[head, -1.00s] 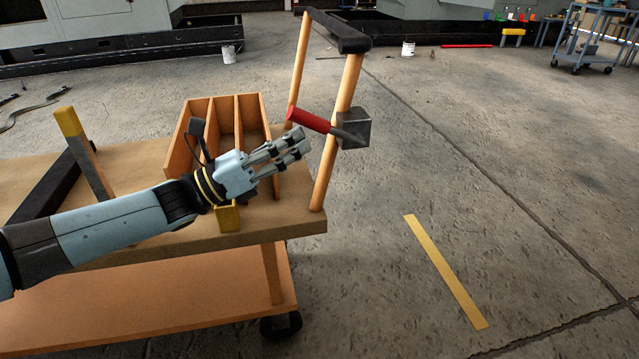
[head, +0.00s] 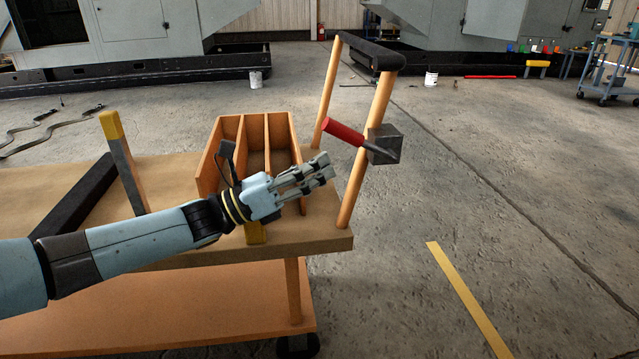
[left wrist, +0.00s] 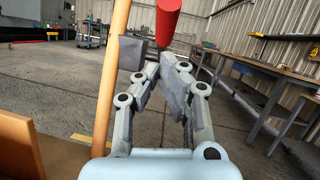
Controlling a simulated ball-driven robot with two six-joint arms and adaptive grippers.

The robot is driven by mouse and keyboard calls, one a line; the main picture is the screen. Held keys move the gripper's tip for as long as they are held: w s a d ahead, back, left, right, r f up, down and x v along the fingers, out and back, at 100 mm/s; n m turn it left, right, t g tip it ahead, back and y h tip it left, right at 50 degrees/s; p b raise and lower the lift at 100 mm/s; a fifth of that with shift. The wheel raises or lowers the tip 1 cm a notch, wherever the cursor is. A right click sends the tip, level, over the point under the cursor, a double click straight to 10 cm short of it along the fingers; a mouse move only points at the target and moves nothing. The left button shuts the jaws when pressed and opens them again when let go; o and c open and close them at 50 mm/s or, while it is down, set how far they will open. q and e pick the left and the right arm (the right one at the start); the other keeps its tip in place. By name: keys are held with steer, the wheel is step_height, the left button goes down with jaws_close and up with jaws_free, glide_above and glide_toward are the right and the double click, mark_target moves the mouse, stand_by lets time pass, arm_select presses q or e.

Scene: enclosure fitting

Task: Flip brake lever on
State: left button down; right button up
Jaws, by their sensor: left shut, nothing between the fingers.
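The brake lever has a red grip (head: 343,132), which slants up to the left from a grey block (head: 387,142) on the near wooden post (head: 366,150) of the cart's handle frame. My left gripper (head: 325,167) is shut and empty, below and left of the grip, with a visible gap between them. In the left wrist view the red grip (left wrist: 168,16) hangs in at the top, just above the closed fingertips (left wrist: 168,62). The grey block (left wrist: 132,53) is left of the tips, by the post (left wrist: 112,75). My right gripper is out of view.
The cart top (head: 310,242) carries an open wooden divider box (head: 209,160) behind my left gripper. A yellow-tipped upright (head: 122,160) stands at the left. The floor right of the cart is clear, with a yellow strip (head: 468,300). Machines stand far back.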

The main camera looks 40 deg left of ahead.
arm_select(q)
steer(key=v, duration=1.1)
steer(key=shift+p, duration=0.45)
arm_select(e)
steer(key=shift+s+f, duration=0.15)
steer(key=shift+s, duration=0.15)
arm_select(q)
steer(key=shift+d, duration=0.1)
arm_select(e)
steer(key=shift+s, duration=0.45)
